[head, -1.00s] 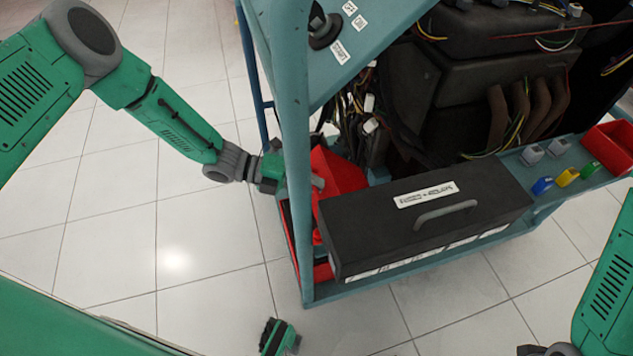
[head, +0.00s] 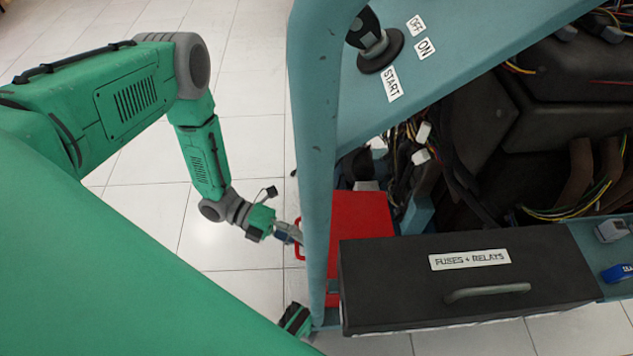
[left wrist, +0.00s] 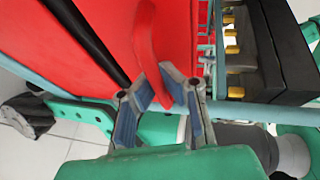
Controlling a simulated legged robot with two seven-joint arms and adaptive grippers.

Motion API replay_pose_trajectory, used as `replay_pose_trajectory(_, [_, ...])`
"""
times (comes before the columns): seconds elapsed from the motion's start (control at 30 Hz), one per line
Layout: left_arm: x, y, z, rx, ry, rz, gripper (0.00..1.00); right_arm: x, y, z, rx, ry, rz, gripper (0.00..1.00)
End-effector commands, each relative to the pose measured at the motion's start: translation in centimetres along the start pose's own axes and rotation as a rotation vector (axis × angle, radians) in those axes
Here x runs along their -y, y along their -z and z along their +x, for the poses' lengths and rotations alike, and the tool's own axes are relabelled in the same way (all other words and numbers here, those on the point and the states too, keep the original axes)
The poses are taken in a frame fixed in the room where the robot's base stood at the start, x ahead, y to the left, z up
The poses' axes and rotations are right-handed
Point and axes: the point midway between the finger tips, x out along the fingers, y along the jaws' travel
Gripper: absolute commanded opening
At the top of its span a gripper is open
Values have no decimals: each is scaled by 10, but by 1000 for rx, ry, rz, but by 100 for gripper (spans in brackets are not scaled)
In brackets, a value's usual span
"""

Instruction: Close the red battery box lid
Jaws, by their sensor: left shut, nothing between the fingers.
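The red battery box lid (head: 362,218) shows behind the blue frame post, left of the black fuse box. It looks lowered and roughly flat; I cannot tell whether it is fully seated. A red handle (head: 299,245) sticks out at its left edge. My left gripper (head: 294,233) is shut and empty beside this handle, outside the post. In the left wrist view the lid (left wrist: 110,35) fills the upper left, and its curved red handle (left wrist: 146,45) reaches down by the fingertips (left wrist: 160,88). Contact is unclear.
The blue frame post (head: 315,150) stands just right of my left gripper. The black fuse box (head: 455,275) with a grey handle is right of the lid. A start switch panel (head: 440,60) and loose wiring are above. Tiled floor on the left is clear.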

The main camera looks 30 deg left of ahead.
Motion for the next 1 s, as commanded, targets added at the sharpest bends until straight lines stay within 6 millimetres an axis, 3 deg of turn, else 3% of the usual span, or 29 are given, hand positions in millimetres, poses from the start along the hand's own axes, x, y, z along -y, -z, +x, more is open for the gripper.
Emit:
replay_pose_trajectory(0.03, [-14,5,-6,-1,-13,-7,0,0,-1,5,1,0,0,0])
replay_pose_trajectory(0.3, [-35,7,-8,-1,-15,-8,0,0,-1,14,1,0,0,0])
replay_pose_trajectory(0.83, [-40,8,-9,-2,-17,-12,0,0,-1,16,1,0,0,0])
replay_pose_trajectory(0.9, [-40,8,-8,-3,-17,-11,18,0,-1,16,1,0,0,0])
replay_pose_trajectory(1.0, [-40,8,-7,-2,-15,-10,18,0,-1,16,1,0,0,0])
